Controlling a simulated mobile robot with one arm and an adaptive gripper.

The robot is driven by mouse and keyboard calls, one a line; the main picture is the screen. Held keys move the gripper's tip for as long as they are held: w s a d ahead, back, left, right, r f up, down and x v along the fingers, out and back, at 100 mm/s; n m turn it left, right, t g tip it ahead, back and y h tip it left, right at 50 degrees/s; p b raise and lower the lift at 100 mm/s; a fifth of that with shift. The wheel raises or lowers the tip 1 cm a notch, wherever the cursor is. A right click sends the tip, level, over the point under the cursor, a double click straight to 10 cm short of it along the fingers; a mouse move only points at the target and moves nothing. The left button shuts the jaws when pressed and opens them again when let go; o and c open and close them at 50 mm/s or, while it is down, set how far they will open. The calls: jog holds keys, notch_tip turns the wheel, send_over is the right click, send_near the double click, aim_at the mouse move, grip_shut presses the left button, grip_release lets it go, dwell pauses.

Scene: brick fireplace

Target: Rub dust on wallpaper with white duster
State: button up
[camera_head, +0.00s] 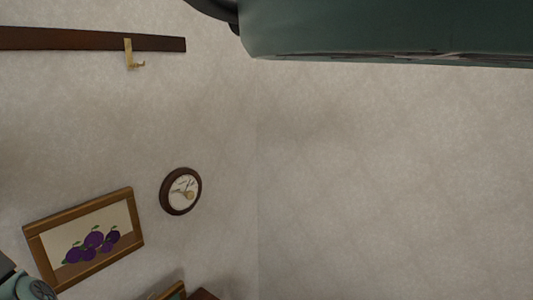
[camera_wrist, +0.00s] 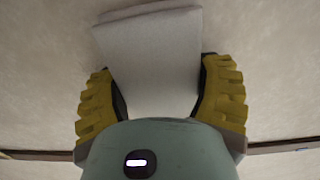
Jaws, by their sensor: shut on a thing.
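My gripper (camera_wrist: 160,72), with its two ridged yellow fingers, shows in the wrist view and is shut on the white duster (camera_wrist: 150,45). The duster is a pale, flat-faced block that sticks out beyond the fingers. Pale wallpaper (camera_wrist: 268,70) lies behind it; I cannot tell whether the duster touches it. In the head view the beige wallpaper (camera_head: 400,170) fills most of the picture, with a faint darker smudge near the middle top that may be dust or shading. The duster and gripper fingers are not visible in the head view.
A dark wooden rail (camera_head: 90,40) with a brass hook (camera_head: 129,55) is at the upper left. A vertical wall corner runs near the middle. The wall at right is bare.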

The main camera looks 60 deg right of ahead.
aim_at(0, 143)
jog(key=shift+a+b, duration=0.4)
jog(key=shift+a, duration=0.2)
jog(key=shift+s+d+r+p, duration=0.1)
jog(key=shift+r+p, duration=0.3)
jog(key=shift+r, duration=0.8)
jog(key=shift+d+f, duration=0.1)
jog(key=shift+d, duration=1.5)
jog(key=shift+d+f+b, duration=0.1)
jog(key=shift+d+b, duration=0.95)
jog(key=shift+d, duration=3.75)
jog(key=shift+a+b, duration=0.1)
jog(key=shift+b, duration=0.45)
jog(key=shift+w+a+b, duration=0.2)
jog(key=shift+a+b, duration=0.55)
jog(key=shift+a, duration=1.05)
